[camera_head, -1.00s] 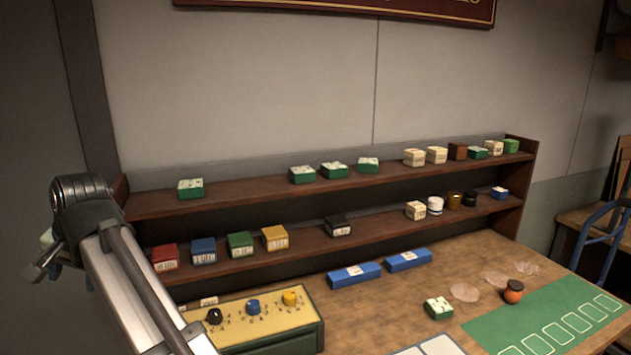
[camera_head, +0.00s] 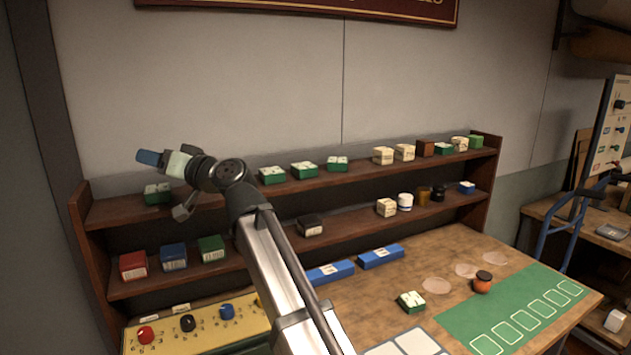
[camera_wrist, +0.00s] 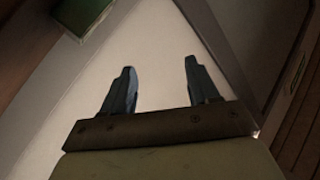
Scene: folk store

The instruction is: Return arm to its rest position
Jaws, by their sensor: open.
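My gripper (camera_head: 150,158) is at the left in the head view, raised in front of the wall and the left end of the upper shelf. In the wrist view my gripper (camera_wrist: 158,85) shows two dark fingers standing apart with nothing between them. A pale wall surface fills the view behind the fingers. My arm crosses the head view from the bottom middle up to the left and hides part of the lower shelf and the yellow panel.
A two-tier wooden shelf (camera_head: 262,250) holds several small boxes. A yellow knob panel (camera_head: 165,340), blue boxes (camera_head: 380,256), a green-white box (camera_head: 411,301), an orange jar (camera_head: 482,283) and a green mat (camera_head: 470,318) are on the table (camera_head: 440,262). Open air lies above the table.

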